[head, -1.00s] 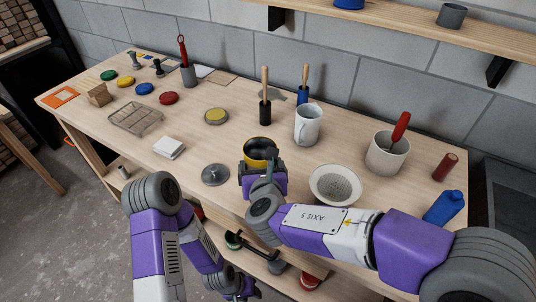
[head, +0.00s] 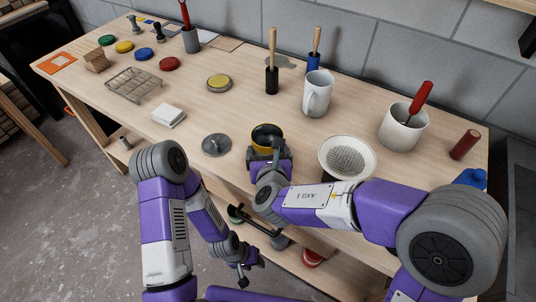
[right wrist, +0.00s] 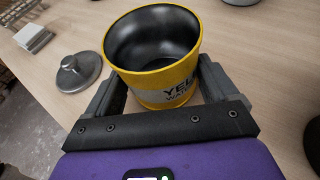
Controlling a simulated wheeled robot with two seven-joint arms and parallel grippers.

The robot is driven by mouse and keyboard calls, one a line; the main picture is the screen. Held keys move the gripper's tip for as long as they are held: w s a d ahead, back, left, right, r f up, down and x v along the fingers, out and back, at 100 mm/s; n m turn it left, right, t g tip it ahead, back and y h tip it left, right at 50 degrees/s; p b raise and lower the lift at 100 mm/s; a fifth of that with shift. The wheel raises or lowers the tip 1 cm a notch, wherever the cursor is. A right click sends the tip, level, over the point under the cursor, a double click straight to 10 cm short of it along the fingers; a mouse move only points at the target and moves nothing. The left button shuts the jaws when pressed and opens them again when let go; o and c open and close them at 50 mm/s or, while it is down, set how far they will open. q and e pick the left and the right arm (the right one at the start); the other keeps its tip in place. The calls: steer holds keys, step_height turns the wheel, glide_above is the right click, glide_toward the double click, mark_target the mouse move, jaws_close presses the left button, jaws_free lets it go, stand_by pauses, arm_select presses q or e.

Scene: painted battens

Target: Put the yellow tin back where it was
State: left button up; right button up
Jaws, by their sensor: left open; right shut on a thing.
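The yellow tin (head: 266,137) is upright, with an open top and a dark, empty-looking inside, near the table's front edge. In the right wrist view the tin (right wrist: 155,60) has a pale label band with dark letters. My right gripper (head: 267,152) is shut on it, one finger on each side. I cannot tell whether its base touches the table. My left gripper (head: 246,274) is open and empty, low in front of the table, below its top.
A grey knobbed lid (head: 216,145) lies left of the tin, and a white sieve bowl (head: 347,157) stands right of it. Behind are a round yellow-rimmed disc (head: 219,83), a black-based brush (head: 272,75) and a white mug (head: 317,95). Bare table (head: 235,112) lies between.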

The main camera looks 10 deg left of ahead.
steer(key=shift+r, duration=0.2)
steer(key=shift+f, duration=0.1)
steer(key=shift+f, duration=0.1)
steer(key=o, duration=1.2)
